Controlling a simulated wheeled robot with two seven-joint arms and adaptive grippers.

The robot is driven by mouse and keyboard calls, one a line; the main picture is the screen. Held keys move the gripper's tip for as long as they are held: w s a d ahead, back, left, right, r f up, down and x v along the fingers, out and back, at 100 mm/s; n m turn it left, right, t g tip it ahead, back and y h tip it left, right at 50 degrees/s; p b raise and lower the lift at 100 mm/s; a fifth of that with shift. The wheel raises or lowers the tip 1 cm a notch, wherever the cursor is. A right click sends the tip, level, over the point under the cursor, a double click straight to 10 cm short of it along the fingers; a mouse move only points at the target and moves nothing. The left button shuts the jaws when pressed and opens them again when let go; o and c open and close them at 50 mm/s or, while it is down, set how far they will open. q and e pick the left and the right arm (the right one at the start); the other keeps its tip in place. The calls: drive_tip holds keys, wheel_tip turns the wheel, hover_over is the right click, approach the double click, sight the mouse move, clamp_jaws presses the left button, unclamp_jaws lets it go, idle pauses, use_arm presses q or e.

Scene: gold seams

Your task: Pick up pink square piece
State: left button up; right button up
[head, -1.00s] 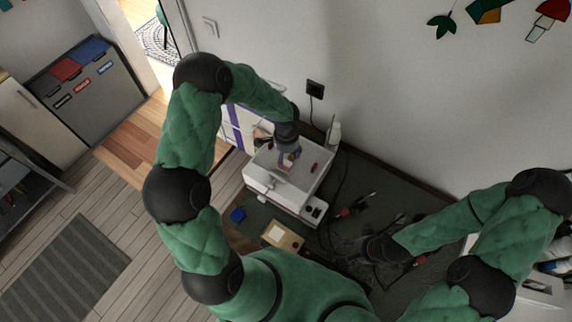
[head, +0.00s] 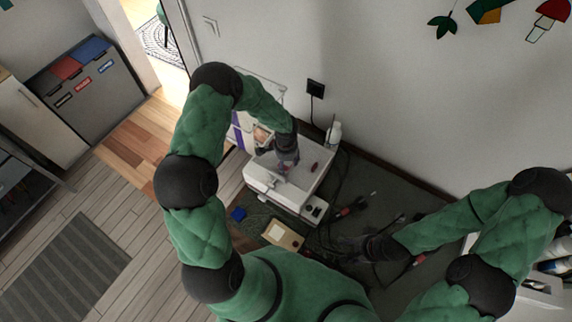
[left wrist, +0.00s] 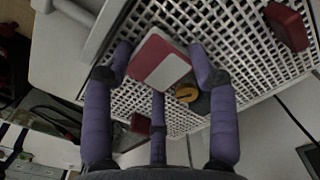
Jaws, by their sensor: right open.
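A square piece, part pinkish red and part pale (left wrist: 160,62), shows in the left wrist view over a white grid. My left gripper (left wrist: 161,72) has its purple fingers on both sides of it, close to its edges. I cannot tell whether they press on it or whether it is lifted. In the head view my left gripper (head: 284,166) is low over the white machine (head: 262,180), and its fingers mostly hide the piece. My right gripper (head: 360,247) is open over the dark mat, away from the machine.
On the grid lie a red piece (left wrist: 287,26), a dark red piece (left wrist: 140,124) and a round amber object (left wrist: 187,93). A white bottle (head: 334,133) stands behind the machine. A blue piece (head: 238,214), a tan box (head: 283,236) and tools with cables (head: 350,208) lie in front and right.

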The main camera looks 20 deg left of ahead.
use_arm(q)
drive_tip(key=shift+c, duration=1)
drive_tip(key=shift+r, duration=0.1)
